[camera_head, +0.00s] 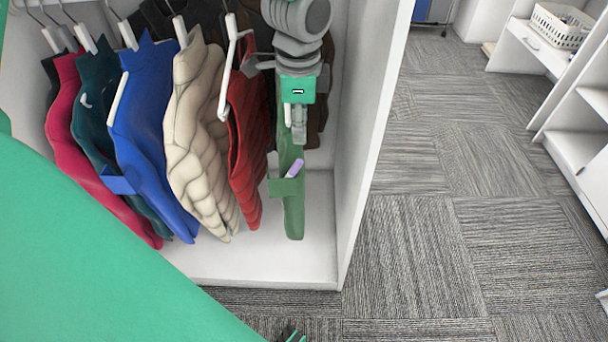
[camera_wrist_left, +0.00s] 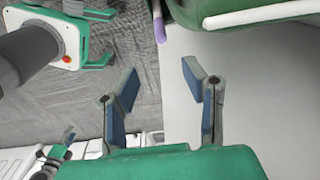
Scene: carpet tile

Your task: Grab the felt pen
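The felt pen (camera_head: 295,168) is a small purple stick. It pokes up at a tilt from the pocket of a green hanging garment (camera_head: 293,215) in the wardrobe; its lower part is hidden. My left gripper (camera_head: 299,130) points down at the front of this garment, just above the pen. In the left wrist view its two blue-padded fingers (camera_wrist_left: 160,78) stand apart with nothing between them. The pen (camera_wrist_left: 158,24) shows beyond the fingertips, roughly in line with the gap. At the bottom of the head view a small dark and green part shows; I cannot tell whether it is my right gripper.
Several garments hang left of the green one: a red vest (camera_head: 248,140), a cream puffer vest (camera_head: 197,135) and a blue one (camera_head: 153,135). The white wardrobe side wall (camera_head: 368,110) stands close on the right. Carpet floor (camera_head: 440,230) lies open beyond it. White shelves (camera_head: 575,140) stand far right.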

